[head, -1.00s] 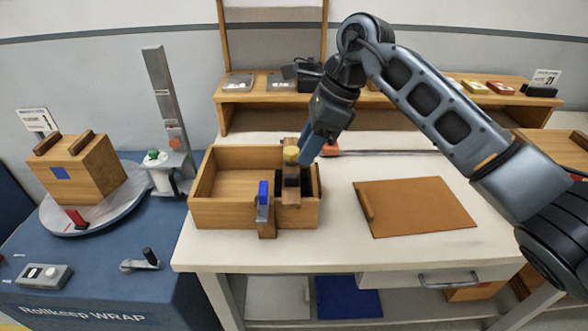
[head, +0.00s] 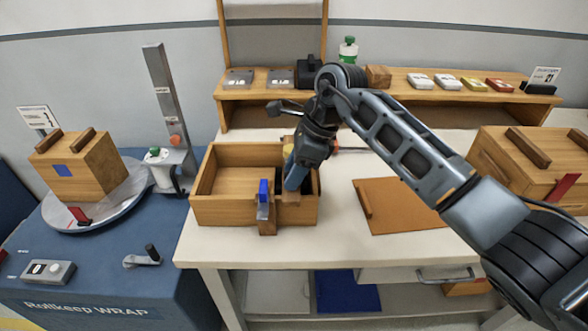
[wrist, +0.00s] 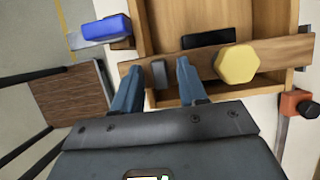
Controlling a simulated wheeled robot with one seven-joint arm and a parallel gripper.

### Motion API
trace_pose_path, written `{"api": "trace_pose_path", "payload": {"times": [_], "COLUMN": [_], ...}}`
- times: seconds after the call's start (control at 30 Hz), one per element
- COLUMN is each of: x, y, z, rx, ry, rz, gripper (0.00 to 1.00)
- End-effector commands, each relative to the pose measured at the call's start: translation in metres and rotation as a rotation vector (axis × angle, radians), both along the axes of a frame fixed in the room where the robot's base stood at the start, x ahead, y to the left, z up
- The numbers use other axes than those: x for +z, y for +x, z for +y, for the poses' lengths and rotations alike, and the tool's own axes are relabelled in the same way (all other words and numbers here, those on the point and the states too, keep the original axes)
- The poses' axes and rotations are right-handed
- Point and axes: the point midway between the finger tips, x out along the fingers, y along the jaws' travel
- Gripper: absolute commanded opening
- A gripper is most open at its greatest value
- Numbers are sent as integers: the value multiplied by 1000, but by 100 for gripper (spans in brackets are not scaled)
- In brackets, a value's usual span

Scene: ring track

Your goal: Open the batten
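The batten (wrist: 213,57) is a wooden strip lying across the open wooden box in the wrist view. It carries a yellow hexagonal knob (wrist: 237,63) and a small grey upright peg (wrist: 159,74). My gripper (wrist: 160,66) is open, with one finger on each side of the peg; I cannot tell whether either touches it. In the head view my gripper (head: 291,188) is low over the box's right part and hides much of the batten. A blue-topped piece (head: 264,191) stands at the front of the wooden box (head: 212,211); it also shows in the wrist view (wrist: 105,28).
A brown board (head: 410,205) lies flat on the table right of the box. A wooden case (head: 525,170) stands at the far right. A turntable (head: 62,214) with a wooden block is on the left. A shelf (head: 350,90) runs along the back.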

Motion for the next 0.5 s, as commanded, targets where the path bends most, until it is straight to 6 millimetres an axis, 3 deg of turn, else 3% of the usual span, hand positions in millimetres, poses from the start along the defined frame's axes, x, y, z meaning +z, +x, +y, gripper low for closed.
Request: {"api": "trace_pose_path", "payload": {"times": [0.07,0.4,0.5], "x": [0,0,0], "y": [0,0,0], "z": [0,0,0], "rx": [0,0,0], "ry": [0,0,0], "rz": [0,0,1], "gripper": [34,1,0]}}
